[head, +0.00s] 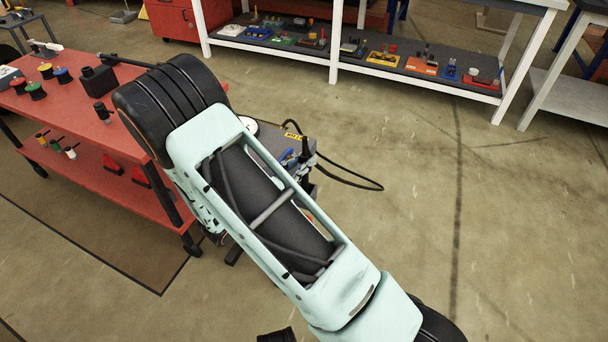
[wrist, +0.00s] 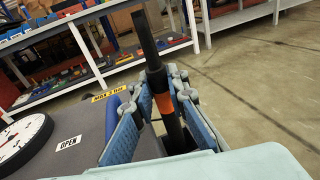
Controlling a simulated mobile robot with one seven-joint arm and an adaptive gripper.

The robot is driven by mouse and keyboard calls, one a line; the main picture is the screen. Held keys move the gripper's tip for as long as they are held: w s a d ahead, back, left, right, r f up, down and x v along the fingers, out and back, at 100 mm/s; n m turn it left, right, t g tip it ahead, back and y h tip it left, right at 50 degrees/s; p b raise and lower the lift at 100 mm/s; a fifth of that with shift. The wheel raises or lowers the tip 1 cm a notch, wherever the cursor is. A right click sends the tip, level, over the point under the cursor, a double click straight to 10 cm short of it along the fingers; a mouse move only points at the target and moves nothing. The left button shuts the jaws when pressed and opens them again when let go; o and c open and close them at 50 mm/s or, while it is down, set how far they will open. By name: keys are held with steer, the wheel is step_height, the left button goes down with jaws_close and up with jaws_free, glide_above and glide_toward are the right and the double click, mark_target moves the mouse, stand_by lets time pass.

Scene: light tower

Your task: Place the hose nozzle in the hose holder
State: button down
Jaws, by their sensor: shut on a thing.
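In the wrist view, the hose nozzle (wrist: 163,104) is a black rod with an orange band and a long thin tip. It stands nearly upright, leaning slightly left at the top. My gripper (wrist: 162,86) has its blue-padded fingers on either side of it and is shut on it. I cannot make out the hose holder in either view.
A grey-topped unit with a round white dial (wrist: 22,140) and an OPEN label (wrist: 68,142) lies beside my gripper. A black hose (head: 350,181) loops out to the right. A red cart (head: 85,125) stands left; a shelf bench (head: 370,66) stands behind. The right-hand floor is clear.

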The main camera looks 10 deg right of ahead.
mark_target(304, 186)
steer(key=shift+f+b, duration=0.55)
steer(key=shift+f, duration=1.45)
steer(key=shift+f, duration=0.1)
steer(key=c, duration=1.9)
jaws_free()
steer(key=shift+r, duration=0.2)
steer(key=f+p+v, duration=0.1)
steer(key=p+v, duration=0.1)
steer(key=v, duration=1)
steer(key=shift+r, duration=0.4)
